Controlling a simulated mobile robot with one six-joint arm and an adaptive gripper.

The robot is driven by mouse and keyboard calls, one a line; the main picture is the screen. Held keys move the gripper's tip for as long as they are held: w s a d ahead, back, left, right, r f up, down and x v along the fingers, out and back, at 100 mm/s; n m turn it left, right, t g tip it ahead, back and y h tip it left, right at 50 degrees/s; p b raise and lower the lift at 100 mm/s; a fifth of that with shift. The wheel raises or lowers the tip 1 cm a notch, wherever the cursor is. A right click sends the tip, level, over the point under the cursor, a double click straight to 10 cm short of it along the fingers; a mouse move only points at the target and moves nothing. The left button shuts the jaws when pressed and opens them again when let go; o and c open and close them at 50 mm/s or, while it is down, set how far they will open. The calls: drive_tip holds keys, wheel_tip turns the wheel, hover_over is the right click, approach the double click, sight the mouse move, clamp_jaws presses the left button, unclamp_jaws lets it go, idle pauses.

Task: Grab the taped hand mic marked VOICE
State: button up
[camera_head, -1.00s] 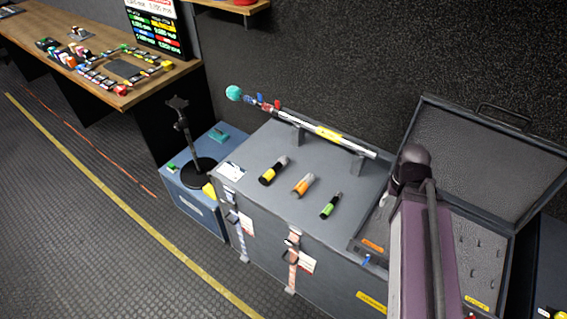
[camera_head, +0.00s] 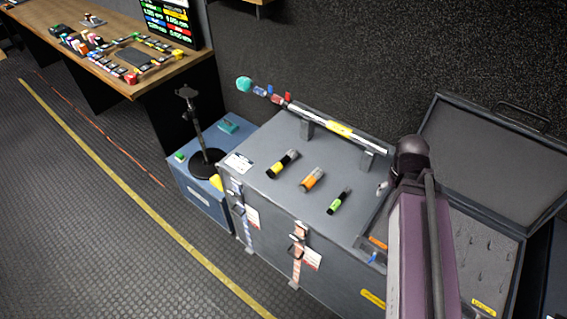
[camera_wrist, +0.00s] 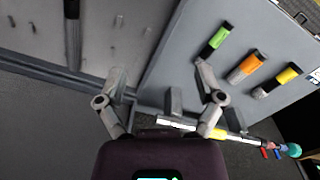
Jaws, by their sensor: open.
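In the wrist view the green-taped mic (camera_wrist: 213,40) is closest to my gripper, then the orange-taped (camera_wrist: 247,67) and yellow-taped (camera_wrist: 276,82) ones. My gripper (camera_wrist: 160,78) is open and empty, its fingers apart, touching no mic. Its fingers cannot be made out clearly in the head view.
A boom pole (camera_head: 340,129) with a teal tip rests on supports along the case's back edge. An open lidded case (camera_head: 490,160) stands at right. A desk stand (camera_head: 205,160) is on a blue box at left. The floor in front is clear.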

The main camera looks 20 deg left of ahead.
drive_tip(key=w+a+f+n+t+h+b, duration=0.2)
drive_tip(key=w+a+f+n+h+b, duration=0.1)
drive_tip(key=w+a+f+n+b, duration=0.4)
drive_tip(key=n+t+h+b, duration=0.2)
drive_tip(key=n+t+b, duration=0.8)
drive_tip(key=n+b, duration=1.25)
approach(270, 170)
drive_tip(key=shift+w+d+f+p, duration=0.2)
drive_tip(key=shift+d+p, duration=0.1)
drive_tip(key=shift+p, duration=0.15)
drive_tip(key=shift+s+a+r+n, duration=0.15)
drive_tip(key=shift+a+n, duration=0.25)
drive_tip(key=shift+n, duration=0.05)
drive_tip(key=b+x, duration=0.3)
drive_tip(key=x, duration=0.4)
drive_tip(key=shift+w+d, duration=0.15)
drive_tip(key=shift+w, duration=0.2)
drive_tip(key=shift+w+d+f, duration=0.2)
drive_tip(key=shift+w+d, duration=0.05)
drive_tip(key=shift+w, duration=0.15)
